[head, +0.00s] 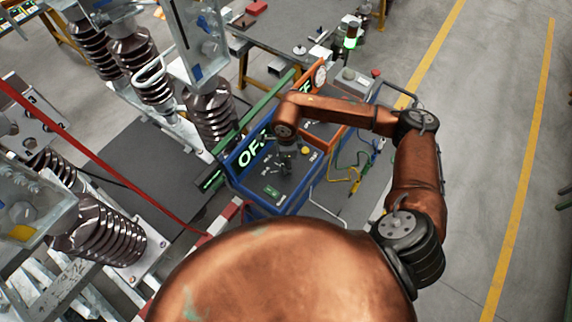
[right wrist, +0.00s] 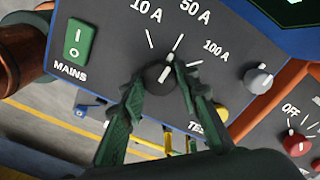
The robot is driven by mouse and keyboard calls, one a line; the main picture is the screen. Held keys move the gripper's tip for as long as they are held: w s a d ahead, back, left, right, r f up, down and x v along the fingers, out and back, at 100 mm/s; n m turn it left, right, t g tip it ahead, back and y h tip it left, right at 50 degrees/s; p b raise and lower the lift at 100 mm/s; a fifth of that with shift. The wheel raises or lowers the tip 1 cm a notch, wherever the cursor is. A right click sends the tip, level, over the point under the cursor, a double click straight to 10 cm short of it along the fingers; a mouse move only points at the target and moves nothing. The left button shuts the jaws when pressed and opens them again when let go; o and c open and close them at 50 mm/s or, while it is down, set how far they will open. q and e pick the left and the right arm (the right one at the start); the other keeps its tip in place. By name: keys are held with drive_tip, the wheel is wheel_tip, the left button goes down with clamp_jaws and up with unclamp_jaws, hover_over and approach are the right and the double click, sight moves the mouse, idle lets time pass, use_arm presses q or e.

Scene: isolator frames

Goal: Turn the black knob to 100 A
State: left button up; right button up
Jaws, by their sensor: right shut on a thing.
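The black knob (right wrist: 159,77) sits on the dark panel (right wrist: 110,40) in the right wrist view. Its white pointer line leans up and right, about toward the 50 A tick. The printed marks are 10 A (right wrist: 146,11), 50 A (right wrist: 196,11) and 100 A (right wrist: 216,49). My right gripper (right wrist: 157,74) is shut on the knob, with one green finger on each side. In the head view my right gripper (head: 286,160) is over the blue-framed console (head: 237,186), and the knob is too small to make out. My left gripper is not in view.
A green MAINS switch (right wrist: 78,38) lies left of the knob. A grey knob (right wrist: 258,78) and a yellow button (right wrist: 222,113) are to the right. An orange-framed unit with a red knob (right wrist: 296,144) stands beside the console. Ribbed insulators (head: 210,108) stand at left.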

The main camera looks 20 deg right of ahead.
drive_tip(key=shift+f+m+b, duration=0.2)
drive_tip(key=shift+m+b, duration=0.9)
drive_tip(key=shift+b, duration=0.1)
drive_tip(key=shift+m+b, duration=1.1)
drive_tip(key=shift+m, duration=0.1)
drive_tip(key=shift+r+m+b, duration=0.15)
drive_tip(key=shift+m+b, duration=1.15)
drive_tip(key=shift+m, duration=0.7)
drive_tip(key=o, duration=1.2)
drive_tip(key=shift+c, duration=0.2)
drive_tip(key=shift+r, duration=0.2)
wheel_tip(320, 180, up, 12)
drive_tip(key=shift+f, duration=0.15)
